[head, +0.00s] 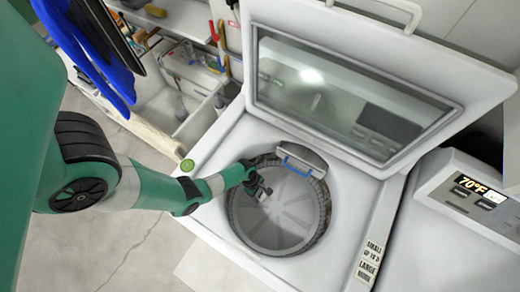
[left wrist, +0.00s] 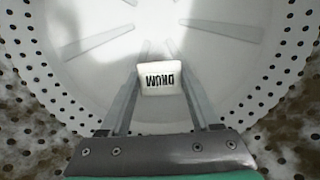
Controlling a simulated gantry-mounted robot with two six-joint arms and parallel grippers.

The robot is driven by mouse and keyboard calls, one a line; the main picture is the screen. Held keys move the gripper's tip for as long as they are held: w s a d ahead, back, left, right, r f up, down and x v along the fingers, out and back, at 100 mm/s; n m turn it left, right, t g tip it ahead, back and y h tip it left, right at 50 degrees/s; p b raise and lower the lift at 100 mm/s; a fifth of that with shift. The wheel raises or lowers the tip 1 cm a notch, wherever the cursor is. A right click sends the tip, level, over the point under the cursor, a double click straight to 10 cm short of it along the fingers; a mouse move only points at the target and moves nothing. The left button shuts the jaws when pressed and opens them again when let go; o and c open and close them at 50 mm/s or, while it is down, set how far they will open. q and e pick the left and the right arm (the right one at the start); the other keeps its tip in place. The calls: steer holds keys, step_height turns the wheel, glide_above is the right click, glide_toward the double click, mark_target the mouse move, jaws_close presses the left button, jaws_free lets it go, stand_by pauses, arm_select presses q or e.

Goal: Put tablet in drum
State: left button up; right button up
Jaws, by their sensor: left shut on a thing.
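The drum (head: 290,218) is the round grey tub inside a white top-loading washer (head: 345,215) with its lid raised. My left gripper (head: 262,190) reaches from the left over the left part of the drum opening. The drum's pale, perforated inside (left wrist: 100,25) lies beyond the tablet. In the head view the tablet is too small to make out clearly. My right gripper is out of view.
The raised lid (head: 345,95) with its glass pane stands behind the opening. A second white appliance with a "70°F" display (head: 468,183) stands at right. A sink cabinet with bottles (head: 190,75) is at the upper left. The floor at lower left is clear.

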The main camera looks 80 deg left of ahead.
arm_select(q)
steer(key=shift+f, duration=0.2)
steer(key=o, duration=1.4)
steer(key=shift+o, duration=0.2)
steer(key=p+v, duration=0.9)
steer(key=v, duration=0.4)
steer(key=shift+r, duration=0.2)
steer(key=shift+w, duration=0.1)
